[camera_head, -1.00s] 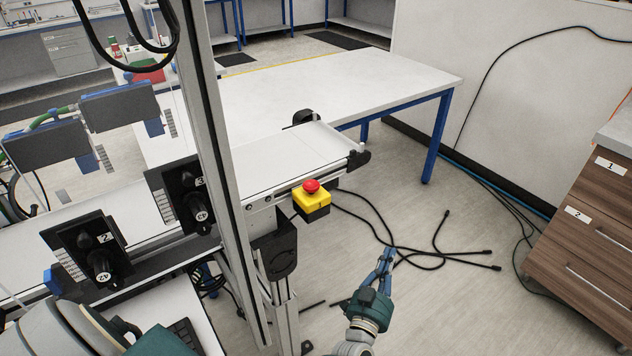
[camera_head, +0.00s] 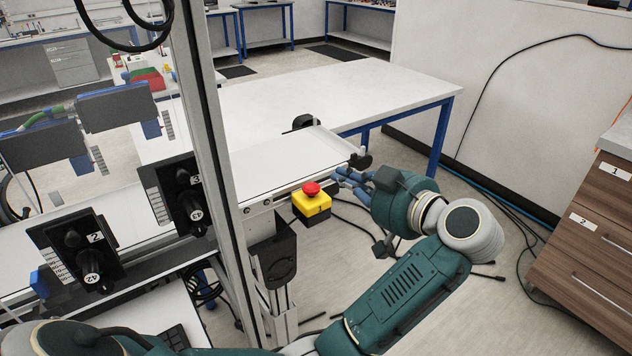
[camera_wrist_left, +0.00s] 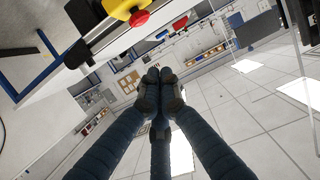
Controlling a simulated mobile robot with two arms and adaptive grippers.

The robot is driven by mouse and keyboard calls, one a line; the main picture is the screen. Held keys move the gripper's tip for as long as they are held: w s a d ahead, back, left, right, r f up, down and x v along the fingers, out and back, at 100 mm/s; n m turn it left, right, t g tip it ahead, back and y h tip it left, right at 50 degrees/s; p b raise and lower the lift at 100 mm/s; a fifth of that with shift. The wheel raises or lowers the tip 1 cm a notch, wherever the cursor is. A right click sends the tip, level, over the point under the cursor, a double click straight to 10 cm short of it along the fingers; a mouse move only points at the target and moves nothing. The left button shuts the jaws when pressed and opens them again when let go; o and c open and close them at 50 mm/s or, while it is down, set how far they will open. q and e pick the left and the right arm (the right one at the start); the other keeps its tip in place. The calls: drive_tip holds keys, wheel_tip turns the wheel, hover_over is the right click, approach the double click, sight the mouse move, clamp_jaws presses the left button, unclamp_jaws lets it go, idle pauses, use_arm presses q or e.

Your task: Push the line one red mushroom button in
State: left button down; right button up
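The red mushroom button (camera_head: 311,188) sits on top of a yellow box (camera_head: 312,208) fixed to the front side of the conveyor near its right end. My left gripper (camera_head: 341,178) is just right of the button, its blue fingers pointing left toward it; a small gap seems to remain. In the left wrist view the fingers (camera_wrist_left: 158,76) are drawn together at the tips with nothing between them. The red button (camera_wrist_left: 139,18) and yellow box (camera_wrist_left: 117,8) show at the top edge there, apart from the fingertips. My right gripper is not in view.
The white conveyor belt (camera_head: 270,170) ends behind the button, with a white table (camera_head: 350,90) beyond. An aluminium post (camera_head: 215,150) stands left of the button. Black control boxes (camera_head: 75,250) with knobs are at left. Wooden drawers (camera_head: 590,240) stand at right.

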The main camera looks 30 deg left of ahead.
use_arm(q)
drive_tip(key=p, duration=0.2)
hover_over(316, 201)
wheel_tip(316, 201, down, 2)
wheel_tip(316, 201, down, 4)
drive_tip(key=shift+a+r, duration=0.1)
drive_tip(key=shift+r, duration=0.1)
drive_tip(key=shift+f, duration=0.45)
